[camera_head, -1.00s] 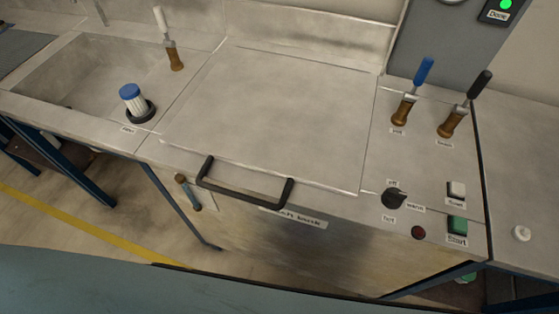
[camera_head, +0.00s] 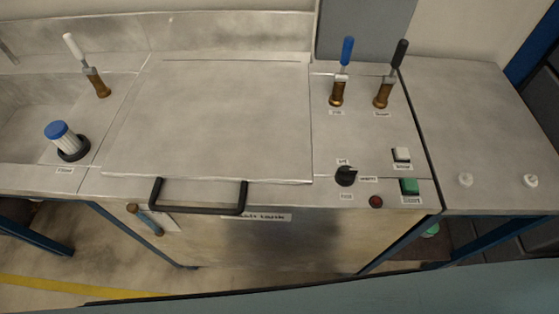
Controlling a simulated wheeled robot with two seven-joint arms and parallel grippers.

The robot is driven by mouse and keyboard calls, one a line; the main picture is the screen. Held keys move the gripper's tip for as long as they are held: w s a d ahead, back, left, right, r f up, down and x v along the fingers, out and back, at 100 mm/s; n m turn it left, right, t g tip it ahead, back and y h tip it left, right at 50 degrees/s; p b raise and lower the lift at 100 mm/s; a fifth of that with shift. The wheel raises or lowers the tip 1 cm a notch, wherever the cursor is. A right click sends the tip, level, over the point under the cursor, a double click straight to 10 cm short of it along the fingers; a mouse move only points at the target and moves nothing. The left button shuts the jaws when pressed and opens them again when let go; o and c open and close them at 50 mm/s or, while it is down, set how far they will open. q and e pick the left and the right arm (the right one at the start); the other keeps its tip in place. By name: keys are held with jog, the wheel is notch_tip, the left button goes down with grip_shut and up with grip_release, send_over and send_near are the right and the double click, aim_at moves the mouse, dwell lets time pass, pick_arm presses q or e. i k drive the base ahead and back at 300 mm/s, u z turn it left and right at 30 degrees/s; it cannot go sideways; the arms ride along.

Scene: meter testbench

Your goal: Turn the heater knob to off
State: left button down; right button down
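The heater knob (camera_head: 346,176) is a small black rotary knob on the metal panel, right of the large lid. Small labels sit around it: one above, one to its right and one below. The lettering is too small to read surely, and I cannot tell exactly which label the knob points at. Neither of my grippers is in view, and nothing touches the knob.
A red indicator (camera_head: 376,201), a green button (camera_head: 409,186) and a white button (camera_head: 401,154) are near the knob. Blue-handled (camera_head: 343,72) and black-handled (camera_head: 391,75) valves stand behind. The lid's black handle (camera_head: 198,208) projects at the front. The right table (camera_head: 485,130) is mostly clear.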

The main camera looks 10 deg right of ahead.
aim_at(345, 176)
jog(key=z, duration=1.85)
jog(key=k, duration=0.95)
jog(key=u, duration=1.4)
jog(key=i, duration=0.5)
